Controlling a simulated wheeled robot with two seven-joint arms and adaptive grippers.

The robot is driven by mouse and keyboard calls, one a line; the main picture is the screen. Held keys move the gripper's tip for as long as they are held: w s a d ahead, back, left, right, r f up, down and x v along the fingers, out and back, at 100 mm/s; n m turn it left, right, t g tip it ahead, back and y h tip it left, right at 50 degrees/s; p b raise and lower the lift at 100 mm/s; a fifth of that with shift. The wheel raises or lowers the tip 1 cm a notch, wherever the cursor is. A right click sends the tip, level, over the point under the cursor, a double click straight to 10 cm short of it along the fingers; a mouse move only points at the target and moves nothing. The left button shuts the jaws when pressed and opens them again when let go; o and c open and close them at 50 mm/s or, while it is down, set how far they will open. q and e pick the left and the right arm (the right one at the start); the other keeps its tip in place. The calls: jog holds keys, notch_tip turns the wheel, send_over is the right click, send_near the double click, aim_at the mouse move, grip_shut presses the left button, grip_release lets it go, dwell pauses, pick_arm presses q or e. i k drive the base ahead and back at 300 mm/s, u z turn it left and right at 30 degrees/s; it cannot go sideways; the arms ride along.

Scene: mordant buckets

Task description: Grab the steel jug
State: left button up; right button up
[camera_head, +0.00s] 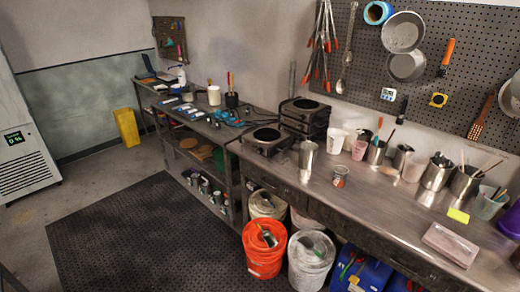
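Several steel vessels stand on the long metal workbench (385,200), and I cannot tell for certain which is the steel jug. A tall, empty-looking steel vessel (307,161) stands upright by itself near the bench's left part, beside the hot plates. Further right, a steel container with tools (376,152), a wider steel container (437,175) and another steel container with tools (464,185) stand along the wall. No handle shows clearly on any of them. Neither of my grippers is in view.
Portable burners (267,139) sit left of the tall vessel. A small can (340,176) and white cups (336,141) stand to its right. An orange bucket (263,250) and a white bucket (309,262) stand below the bench front. The dark floor mat (140,240) is clear.

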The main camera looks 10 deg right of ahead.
aim_at(307, 158)
jog(key=u, duration=0.45)
jog(key=i, duration=2.7)
jog(key=z, duration=0.8)
